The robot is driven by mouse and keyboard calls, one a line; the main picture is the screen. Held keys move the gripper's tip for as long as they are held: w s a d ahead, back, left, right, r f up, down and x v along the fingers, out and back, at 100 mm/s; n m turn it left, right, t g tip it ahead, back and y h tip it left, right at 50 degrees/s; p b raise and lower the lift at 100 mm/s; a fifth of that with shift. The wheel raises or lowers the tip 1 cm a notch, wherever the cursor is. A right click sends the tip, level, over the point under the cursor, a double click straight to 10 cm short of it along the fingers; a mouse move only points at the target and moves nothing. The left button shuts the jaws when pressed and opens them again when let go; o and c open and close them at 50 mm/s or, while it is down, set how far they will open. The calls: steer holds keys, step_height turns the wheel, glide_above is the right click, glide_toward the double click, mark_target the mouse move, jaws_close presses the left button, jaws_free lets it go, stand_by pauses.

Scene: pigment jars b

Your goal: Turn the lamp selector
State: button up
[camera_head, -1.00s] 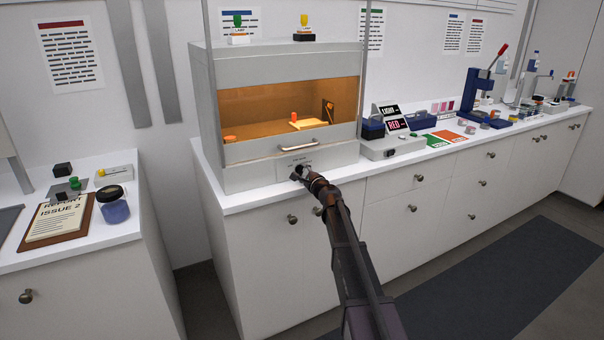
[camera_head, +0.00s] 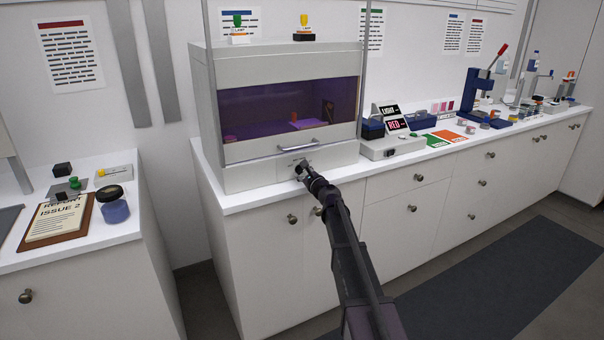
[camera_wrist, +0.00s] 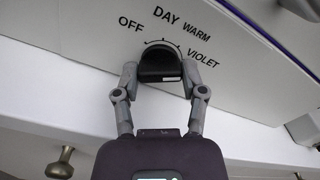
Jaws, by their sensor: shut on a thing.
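The lamp selector is a black knob (camera_wrist: 160,64) on the pale front panel under the light cabinet (camera_head: 250,178). Around it the wrist view reads OFF, DAY, WARM and VIOLET. My gripper (camera_wrist: 160,72) is shut on the knob, one finger on each side. In the head view my gripper (camera_head: 303,174) reaches the panel and mostly hides the knob. The cabinet's window (camera_head: 285,108) glows dim violet. The knob's pointer mark is not clear to me.
A handle bar (camera_head: 312,146) sits just above the panel on the cabinet. A grey box with LIGHT and RED signs (camera_head: 390,148) stands to the right on the counter. Drawer knobs (camera_head: 292,219) stick out below. A jar (camera_head: 115,208) stands on the left counter.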

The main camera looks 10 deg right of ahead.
steer(key=o, duration=1.1)
steer(key=shift+o, duration=0.2)
steer(key=shift+s, duration=0.15)
steer(key=v, duration=1.1)
steer(key=shift+s, duration=0.35)
steer(key=shift+d, duration=0.1)
